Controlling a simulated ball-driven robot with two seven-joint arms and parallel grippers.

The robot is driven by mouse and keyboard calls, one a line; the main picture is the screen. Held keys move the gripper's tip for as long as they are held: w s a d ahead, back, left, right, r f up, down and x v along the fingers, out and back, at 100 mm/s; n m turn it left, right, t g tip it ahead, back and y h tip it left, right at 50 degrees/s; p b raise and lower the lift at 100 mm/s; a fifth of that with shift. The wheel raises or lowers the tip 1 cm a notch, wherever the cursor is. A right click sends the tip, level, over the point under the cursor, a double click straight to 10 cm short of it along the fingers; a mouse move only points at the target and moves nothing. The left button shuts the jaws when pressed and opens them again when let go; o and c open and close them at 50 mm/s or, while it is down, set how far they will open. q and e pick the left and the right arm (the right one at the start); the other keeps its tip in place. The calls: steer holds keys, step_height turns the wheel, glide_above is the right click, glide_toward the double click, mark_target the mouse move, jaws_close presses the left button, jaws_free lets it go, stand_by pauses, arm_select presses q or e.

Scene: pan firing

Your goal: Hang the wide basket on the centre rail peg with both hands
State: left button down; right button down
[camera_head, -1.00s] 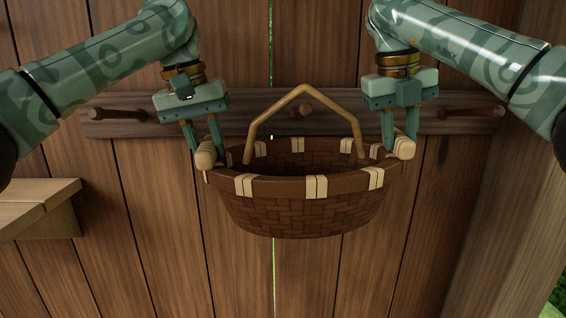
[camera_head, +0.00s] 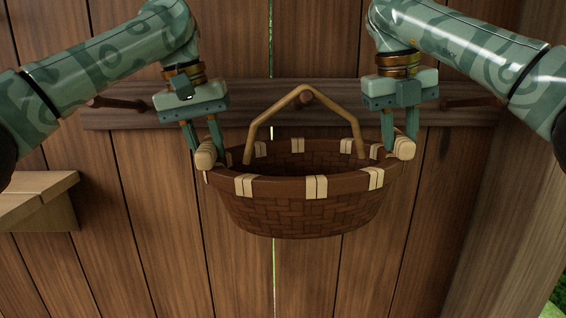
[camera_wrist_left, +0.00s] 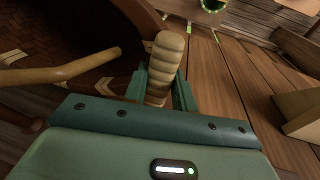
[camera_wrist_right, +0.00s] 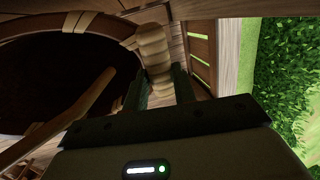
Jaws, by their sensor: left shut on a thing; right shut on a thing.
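The wide brown woven basket (camera_head: 305,205) hangs level between my two grippers, in front of the plank wall. Its tan bail handle (camera_head: 262,121) stands up, with its bent top overlapping the centre peg (camera_head: 306,98) in the head view. I cannot tell whether the handle touches the peg or is hooked over it. My left gripper (camera_head: 203,148) is shut on the pale wrapped grip at the basket's left end; this grip also shows in the left wrist view (camera_wrist_left: 165,65). My right gripper (camera_head: 399,143) is shut on the matching right grip, also seen in the right wrist view (camera_wrist_right: 154,55).
The dark wooden rail (camera_head: 240,118) runs across the wall behind the basket. It carries a left peg (camera_head: 118,103) and a right peg (camera_head: 470,102), both partly behind my grippers' line. A wooden shelf (camera_head: 35,190) juts out at the left. Below the basket is clear.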

arm_select(q)
steer(key=shift+s+d+r, duration=0.1)
steer(key=shift+s+d, duration=0.1)
steer(key=shift+d, duration=0.4)
arm_select(e)
steer(key=shift+s+a, duration=0.1)
steer(key=shift+a, duration=0.5)
arm_select(q)
steer(key=c, duration=1.3)
jaws_free()
arm_select(e)
steer(key=c, duration=1.3)
jaws_free()
steer(key=shift+d, duration=0.1)
arm_select(q)
steer(key=shift+a, duration=0.15)
